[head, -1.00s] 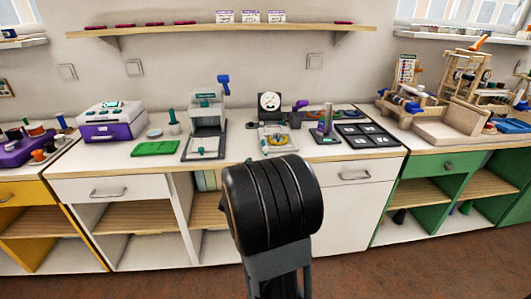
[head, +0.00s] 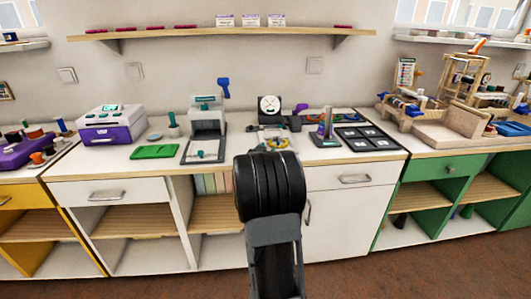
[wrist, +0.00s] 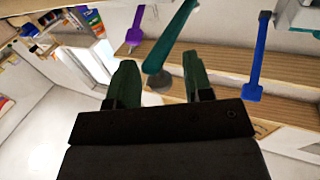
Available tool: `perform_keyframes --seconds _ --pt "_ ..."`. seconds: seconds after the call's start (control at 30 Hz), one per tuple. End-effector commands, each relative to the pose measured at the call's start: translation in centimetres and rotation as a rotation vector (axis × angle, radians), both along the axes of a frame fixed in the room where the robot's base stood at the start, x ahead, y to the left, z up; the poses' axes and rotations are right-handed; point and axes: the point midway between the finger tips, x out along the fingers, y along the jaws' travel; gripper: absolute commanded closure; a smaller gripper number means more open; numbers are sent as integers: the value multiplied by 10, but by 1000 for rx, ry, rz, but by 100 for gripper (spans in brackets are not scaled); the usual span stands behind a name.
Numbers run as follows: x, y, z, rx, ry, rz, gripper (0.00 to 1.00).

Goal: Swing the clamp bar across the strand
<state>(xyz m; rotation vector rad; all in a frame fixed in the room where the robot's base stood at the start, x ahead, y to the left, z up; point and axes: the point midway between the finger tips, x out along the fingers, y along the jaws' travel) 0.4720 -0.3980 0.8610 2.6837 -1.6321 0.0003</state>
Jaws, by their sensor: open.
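My gripper (wrist: 158,60) is open in the wrist view, with two dark green fingers apart and nothing held. A teal bar (wrist: 172,35) with a grey round foot shows beyond and between the fingertips. It slants up to the right. It may be the clamp bar, but I cannot tell for sure. I cannot make out the strand in the wrist view. In the head view my arm hides the gripper and part of the bench by the white dial device (head: 269,105). Coloured rings (head: 274,142) show just above my arm.
A blue lever (wrist: 256,60) stands right of the fingers, a purple handle (wrist: 134,35) left. On the white bench are a grey press-like stand (head: 206,125), a purple-and-white box (head: 110,127), a green tray (head: 155,152) and a black compartment tray (head: 366,138). A shelf (head: 220,43) hangs above.

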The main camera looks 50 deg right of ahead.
Motion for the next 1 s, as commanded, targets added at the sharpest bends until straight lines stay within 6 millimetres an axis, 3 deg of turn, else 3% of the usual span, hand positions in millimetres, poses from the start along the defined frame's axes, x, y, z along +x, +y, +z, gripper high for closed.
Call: perform_keyframes --seconds 0.1,0.6,1.0 --pt "0 0 0 0 0 0 53" --pt "-1 0 0 0 -1 -2 100" --pt "2 3 -3 -1 -2 41 100"
